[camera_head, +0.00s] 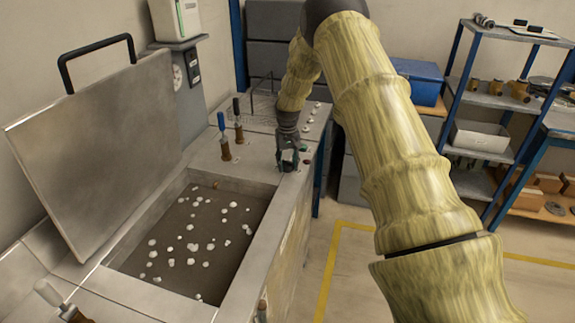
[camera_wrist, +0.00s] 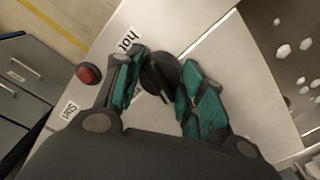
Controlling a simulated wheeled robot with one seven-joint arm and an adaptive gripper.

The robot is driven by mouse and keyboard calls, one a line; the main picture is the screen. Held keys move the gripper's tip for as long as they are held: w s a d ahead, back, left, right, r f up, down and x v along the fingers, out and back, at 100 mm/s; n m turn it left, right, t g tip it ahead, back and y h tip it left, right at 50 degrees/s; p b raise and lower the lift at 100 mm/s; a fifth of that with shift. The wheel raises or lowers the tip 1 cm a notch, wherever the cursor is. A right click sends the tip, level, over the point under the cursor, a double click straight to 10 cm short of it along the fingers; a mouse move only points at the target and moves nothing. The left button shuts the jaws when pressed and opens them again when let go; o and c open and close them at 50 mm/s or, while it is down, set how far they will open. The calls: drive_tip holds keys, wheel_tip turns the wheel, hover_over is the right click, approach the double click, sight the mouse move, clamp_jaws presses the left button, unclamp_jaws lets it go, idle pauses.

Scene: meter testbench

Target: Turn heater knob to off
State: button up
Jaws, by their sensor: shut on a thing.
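The heater knob (camera_wrist: 160,74) is black and round with a raised grip bar, on the pale bench top beside a label reading "hot" in the wrist view. My gripper (camera_wrist: 157,88) has its two teal-padded fingers on either side of the knob and is shut on it. In the head view my gripper (camera_head: 288,158) points down at the right edge of the bench top, and it hides most of the knob there.
A red button (camera_wrist: 88,73) with a "Start" label lies close to my gripper. The open tank (camera_head: 190,240) holds several white balls, with its lid (camera_head: 100,150) raised. Valves with blue and black handles (camera_head: 223,135) stand behind the tank. Shelves (camera_head: 480,110) stand at right.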

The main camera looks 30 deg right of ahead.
sight(287, 161)
drive_tip(key=shift+n, duration=1.6)
drive_tip(key=o, duration=1.1)
drive_tip(key=shift+f, duration=0.1)
drive_tip(key=shift+c, duration=0.2)
wheel_tip(287, 161, up, 12)
